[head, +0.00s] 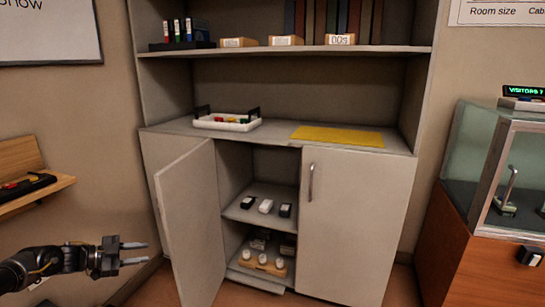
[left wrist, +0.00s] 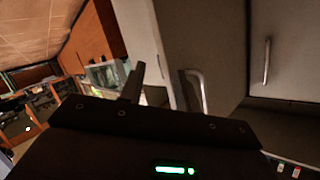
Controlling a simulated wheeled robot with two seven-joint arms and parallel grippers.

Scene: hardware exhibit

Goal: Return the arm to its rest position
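My left gripper (head: 147,252) is at the lower left in the head view, empty, its two fingers apart with a gap between them. It is in front and left of the cabinet's open left door (head: 190,222), apart from it in the picture. In the left wrist view, one finger (left wrist: 132,84) rises from the dark gripper body, with a cabinet door handle (left wrist: 267,60) at the upper right. My right gripper is in neither view.
The right cabinet door (head: 350,220) is closed. Inside are shelves with small items. A white tray (head: 228,124) and yellow mat (head: 338,136) lie on the counter. A wooden shelf (head: 30,178) is at the left, a glass display case (head: 500,170) at the right.

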